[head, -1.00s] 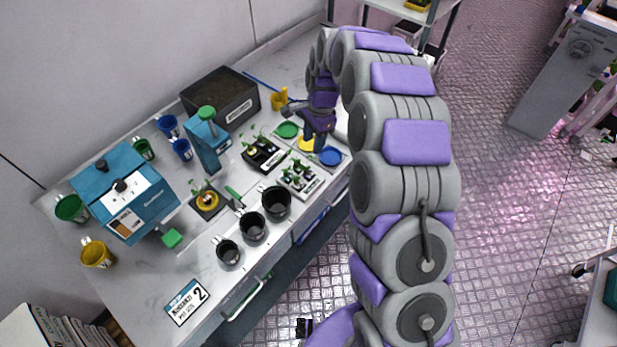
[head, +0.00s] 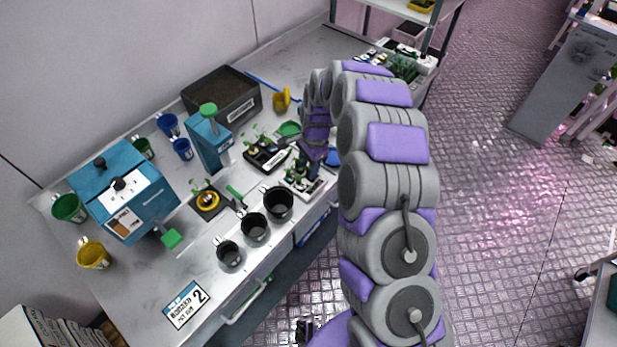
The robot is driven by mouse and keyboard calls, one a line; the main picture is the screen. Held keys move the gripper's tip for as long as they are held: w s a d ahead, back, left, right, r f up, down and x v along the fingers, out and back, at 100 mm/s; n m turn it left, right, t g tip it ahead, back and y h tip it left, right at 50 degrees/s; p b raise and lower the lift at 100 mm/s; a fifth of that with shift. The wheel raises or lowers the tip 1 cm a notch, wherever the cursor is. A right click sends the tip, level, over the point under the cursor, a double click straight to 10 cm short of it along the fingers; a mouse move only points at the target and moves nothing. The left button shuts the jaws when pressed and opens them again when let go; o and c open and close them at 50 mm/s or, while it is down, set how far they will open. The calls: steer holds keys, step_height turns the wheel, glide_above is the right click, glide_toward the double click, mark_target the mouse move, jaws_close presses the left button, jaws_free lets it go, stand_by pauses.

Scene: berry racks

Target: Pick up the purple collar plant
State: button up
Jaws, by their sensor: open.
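Small green seedlings stand in a black tray (head: 258,166) and in a white tray (head: 318,189) on the bench. Their collars are too small for me to tell which one is purple. My gripper (head: 308,162) is open and points down over the back of the white tray, close to its seedlings. My gripper and wrist hide part of this tray. I cannot tell whether the fingers touch a plant. Another seedling (head: 205,189) stands on a dark base with a yellow ring, farther left.
Several black pots (head: 254,228) line the bench's front edge. A green disc (head: 289,129) and a blue disc (head: 334,157) lie near my wrist.

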steer(key=shift+d+r, duration=0.1)
steer(key=shift+d, duration=0.5)
steer(key=c, duration=0.5)
steer(key=shift+a, duration=0.1)
steer(key=c, duration=0.3)
steer(key=shift+a, duration=0.25)
jaws_close()
steer(key=shift+d, duration=0.1)
steer(key=shift+r, duration=0.1)
